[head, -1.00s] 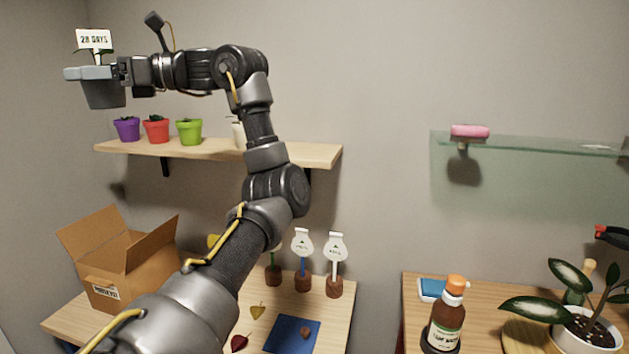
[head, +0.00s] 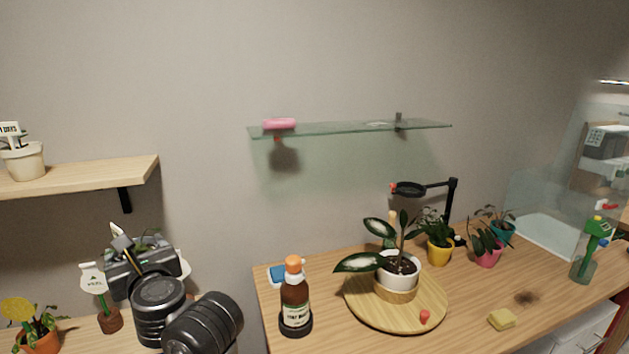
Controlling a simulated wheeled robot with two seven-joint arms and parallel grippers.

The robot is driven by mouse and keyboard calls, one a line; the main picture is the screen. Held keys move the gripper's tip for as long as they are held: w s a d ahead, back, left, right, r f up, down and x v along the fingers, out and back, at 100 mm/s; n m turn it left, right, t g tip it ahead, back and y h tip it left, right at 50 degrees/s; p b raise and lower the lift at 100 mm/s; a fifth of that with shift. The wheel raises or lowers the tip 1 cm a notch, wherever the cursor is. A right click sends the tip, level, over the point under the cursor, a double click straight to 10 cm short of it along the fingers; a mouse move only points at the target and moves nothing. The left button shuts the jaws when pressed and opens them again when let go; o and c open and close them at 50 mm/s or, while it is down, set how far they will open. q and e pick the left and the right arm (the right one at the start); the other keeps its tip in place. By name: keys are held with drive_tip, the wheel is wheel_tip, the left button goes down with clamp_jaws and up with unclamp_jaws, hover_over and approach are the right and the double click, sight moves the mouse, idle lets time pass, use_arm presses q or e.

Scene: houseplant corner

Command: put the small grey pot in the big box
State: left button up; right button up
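My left arm comes in at the lower left, and its gripper (head: 143,258) is low in front of the left table. Its fingers face away and are mostly hidden behind the wrist. The big box is out of view. My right gripper is not in view.
A brown bottle (head: 295,300) and a round board (head: 430,300) with a potted plant (head: 398,268) are on the right table. A glass shelf (head: 350,129) hangs above.

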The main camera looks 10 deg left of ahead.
use_arm(q)
drive_tip(key=s+d+f+m+t+h, duration=0.2)
drive_tip(key=d+f+m+t+h, duration=0.15)
drive_tip(key=f, duration=0.45)
drive_tip(key=s+d+f+m+t+h, duration=0.2)
drive_tip(key=d+f+h, duration=0.15)
drive_tip(key=f, duration=0.45)
drive_tip(key=d+f+y, duration=0.1)
drive_tip(key=d+f, duration=0.2)
drive_tip(key=d, duration=1)
wheel_tip(320, 180, up, 10)
drive_tip(key=w+d+m+t+h+p, duration=0.1)
drive_tip(key=w+m+h+p, duration=0.1)
drive_tip(key=m+h+p, duration=0.3)
drive_tip(key=shift+w+d+h+p, duration=0.15)
drive_tip(key=shift+h+p, duration=0.6)
drive_tip(key=shift+h, duration=0.85)
